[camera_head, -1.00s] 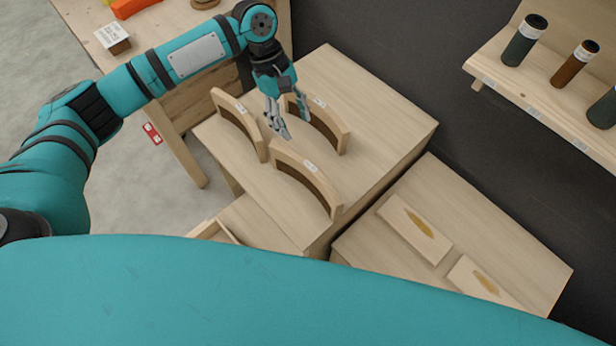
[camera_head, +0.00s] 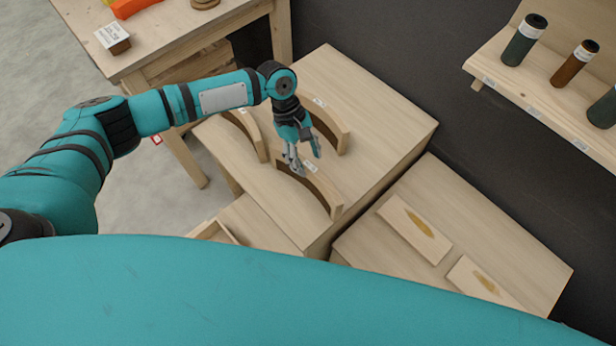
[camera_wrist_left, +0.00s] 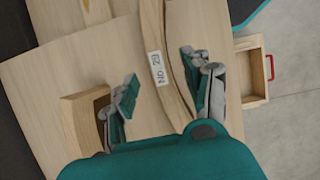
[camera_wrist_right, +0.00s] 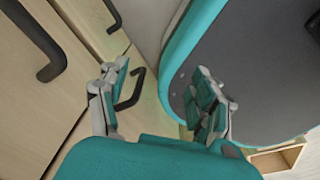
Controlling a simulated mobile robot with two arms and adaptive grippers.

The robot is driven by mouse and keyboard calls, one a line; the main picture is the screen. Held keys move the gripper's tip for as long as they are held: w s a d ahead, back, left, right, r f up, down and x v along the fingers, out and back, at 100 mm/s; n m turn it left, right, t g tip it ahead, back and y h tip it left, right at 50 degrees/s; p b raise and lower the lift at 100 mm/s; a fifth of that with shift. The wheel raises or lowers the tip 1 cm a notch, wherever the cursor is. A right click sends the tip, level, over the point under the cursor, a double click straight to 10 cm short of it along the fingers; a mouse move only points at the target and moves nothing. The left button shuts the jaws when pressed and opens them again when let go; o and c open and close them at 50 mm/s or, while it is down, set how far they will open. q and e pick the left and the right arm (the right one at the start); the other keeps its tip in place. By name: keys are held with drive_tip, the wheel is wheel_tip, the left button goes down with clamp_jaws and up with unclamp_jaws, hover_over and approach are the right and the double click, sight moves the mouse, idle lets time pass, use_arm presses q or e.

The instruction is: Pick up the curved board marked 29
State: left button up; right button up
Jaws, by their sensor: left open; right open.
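The curved board marked 29 (camera_wrist_left: 152,28) stands on edge, and its white label reads "No. 29" in the left wrist view. In the head view it appears to be the front curved board (camera_head: 322,190) on the wooden cabinet top. My left gripper (camera_head: 306,161) is open above this board. In the left wrist view the open fingers of my left gripper (camera_wrist_left: 160,73) lie on either side of the board, with nothing held. Whether they touch it I cannot tell. My right gripper (camera_wrist_right: 159,74) is open and empty, away from the boards.
Two other curved boards, one at the back (camera_head: 335,133) and one at left (camera_head: 250,135), stand close by. A lower cabinet (camera_head: 500,240) carries two flat panels. A shelf (camera_head: 560,110) with cylinders is at upper right. Dark drawer handles (camera_wrist_right: 130,92) are near my right gripper.

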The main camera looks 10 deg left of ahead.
sight(309, 165)
use_arm(q)
drive_tip(key=x, duration=0.4)
drive_tip(key=shift+f, duration=0.1)
clamp_jaws()
